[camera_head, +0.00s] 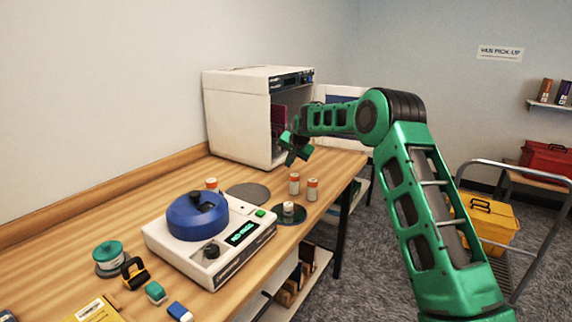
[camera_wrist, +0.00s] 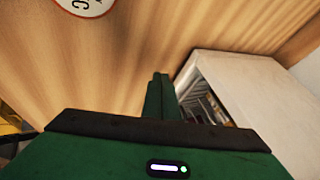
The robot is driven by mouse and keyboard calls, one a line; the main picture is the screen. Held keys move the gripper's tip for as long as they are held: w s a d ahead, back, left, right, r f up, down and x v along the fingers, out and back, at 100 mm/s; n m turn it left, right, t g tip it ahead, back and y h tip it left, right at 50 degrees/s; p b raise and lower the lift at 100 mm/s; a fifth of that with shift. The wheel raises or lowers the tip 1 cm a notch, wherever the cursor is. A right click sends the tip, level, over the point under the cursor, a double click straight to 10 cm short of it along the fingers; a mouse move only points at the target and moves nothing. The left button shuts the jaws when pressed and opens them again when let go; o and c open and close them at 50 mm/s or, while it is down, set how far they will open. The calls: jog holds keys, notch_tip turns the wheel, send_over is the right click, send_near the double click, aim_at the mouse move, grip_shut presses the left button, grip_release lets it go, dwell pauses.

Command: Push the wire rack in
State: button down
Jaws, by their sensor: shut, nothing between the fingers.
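A white box-shaped cabinet (camera_head: 235,115) stands at the far end of the bench, with its front open toward the right. Its open front also shows in the wrist view, beside the white casing (camera_wrist: 250,95). Thin light bars that look like the wire rack (camera_wrist: 207,103) show inside the opening; how far the rack sticks out cannot be told. In the head view my arm hides part of the opening. My gripper (camera_head: 290,150) is in front of the cabinet, above the bench. In the wrist view my gripper (camera_wrist: 160,82) is shut and empty, its fingers left of the opening.
A yellow case (camera_head: 485,222) is at the right.

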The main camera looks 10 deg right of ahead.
jog(key=v, duration=1)
jog(key=s+d+r+g+h, duration=0.1)
jog(key=s+d, duration=0.5)
jog(key=s, duration=0.6)
jog(key=s+d+r+n+g+h, duration=0.15)
jog(key=s+d, duration=0.35)
jog(key=s, duration=0.7)
jog(key=s+d+r+m+g, duration=0.1)
jog(key=s+d+g, duration=0.1)
jog(key=s+d, duration=0.65)
jog(key=s+a+f+g+y, duration=0.1)
jog(key=s+a+f, duration=0.1)
jog(key=s, duration=1.5)
jog(key=s+a+f+g+y, duration=0.1)
jog(key=s+f, duration=0.4)
jog(key=s, duration=1.2)
jog(key=shift+s+a+n+g, duration=0.3)
jog(key=shift+a+n+g, duration=0.15)
